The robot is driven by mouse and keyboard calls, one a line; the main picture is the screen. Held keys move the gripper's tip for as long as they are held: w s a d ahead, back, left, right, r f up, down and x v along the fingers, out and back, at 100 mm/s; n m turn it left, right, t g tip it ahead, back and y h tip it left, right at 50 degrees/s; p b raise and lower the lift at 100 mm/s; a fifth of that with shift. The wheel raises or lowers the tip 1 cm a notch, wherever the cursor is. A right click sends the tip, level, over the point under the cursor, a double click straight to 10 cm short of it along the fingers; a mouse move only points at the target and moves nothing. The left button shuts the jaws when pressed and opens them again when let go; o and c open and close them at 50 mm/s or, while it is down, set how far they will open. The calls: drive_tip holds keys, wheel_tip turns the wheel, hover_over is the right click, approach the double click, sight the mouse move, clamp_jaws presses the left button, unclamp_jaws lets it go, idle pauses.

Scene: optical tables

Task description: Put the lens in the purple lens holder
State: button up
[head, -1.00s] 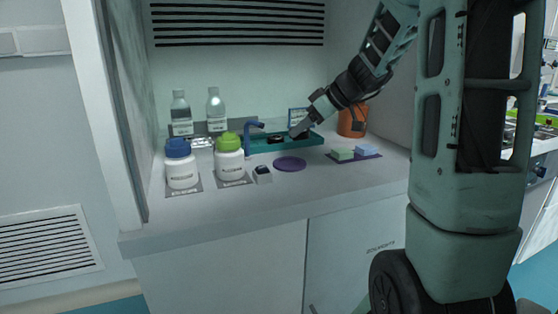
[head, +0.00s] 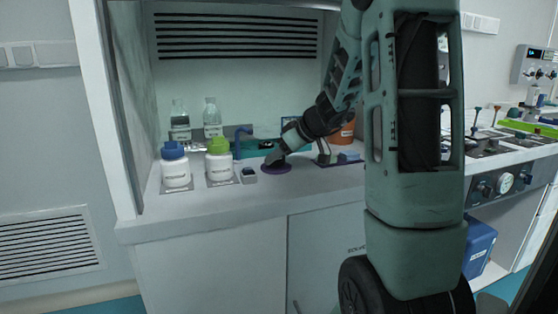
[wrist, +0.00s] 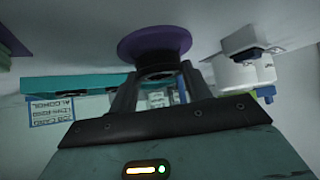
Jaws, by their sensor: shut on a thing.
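The purple lens holder (head: 279,170) is a flat round disc on the counter; in the wrist view (wrist: 155,40) it fills the upper middle. My gripper (head: 272,158) is low over it, at its left rear side. In the wrist view the two fingers of my gripper (wrist: 158,75) are shut on a dark round-rimmed piece, the lens (wrist: 157,70). The lens overlaps the near edge of the purple disc there. I cannot tell whether it touches the disc. In the head view the gripper hides the lens.
A teal tray (head: 297,151) with a dark round piece (head: 266,145) lies behind. A blue-capped jar (head: 175,170), a green-capped jar (head: 219,166) and a small grey block (head: 248,175) stand left. Sponges (head: 348,156) and an orange container (head: 342,133) are right. The front counter is clear.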

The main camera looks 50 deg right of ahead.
drive_tip(key=shift+f, duration=0.45)
drive_tip(key=shift+f+b, duration=0.15)
drive_tip(key=shift+b, duration=0.15)
drive_tip(key=o, duration=1.1)
drive_tip(key=shift+c, duration=0.2)
drive_tip(key=shift+r+p, duration=0.35)
drive_tip(key=shift+p, duration=0.1)
drive_tip(key=v, duration=1.1)
drive_tip(key=shift+s+r+p, duration=0.2)
drive_tip(key=shift+s+p, duration=0.2)
